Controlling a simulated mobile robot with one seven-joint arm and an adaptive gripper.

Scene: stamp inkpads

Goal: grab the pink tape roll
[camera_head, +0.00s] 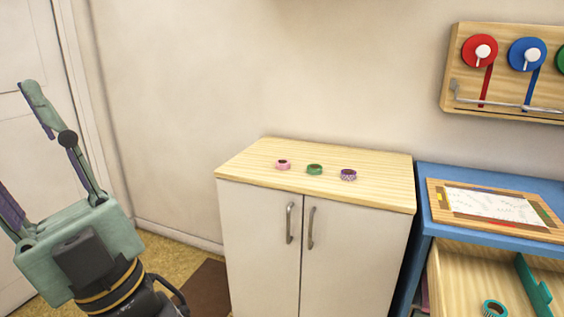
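The pink tape roll (283,165) lies flat on the wooden top of a white cabinet, the leftmost of three small rolls in a row. A green roll (314,169) lies to its right, and a purple patterned roll (348,175) lies further right. My gripper (14,135) is at the left edge of the view, pointing up, well left of the cabinet and away from the rolls. Its fingers are spread apart with nothing seen between them. One finger runs out of the picture on the left.
The white cabinet (261,235) has two closed doors with handles. A blue table (505,180) on the right bears a framed board (450,207). Below is an open wooden drawer with a teal roll (494,309). A ribbon rack (505,80) hangs on the wall. The cabinet top is otherwise clear.

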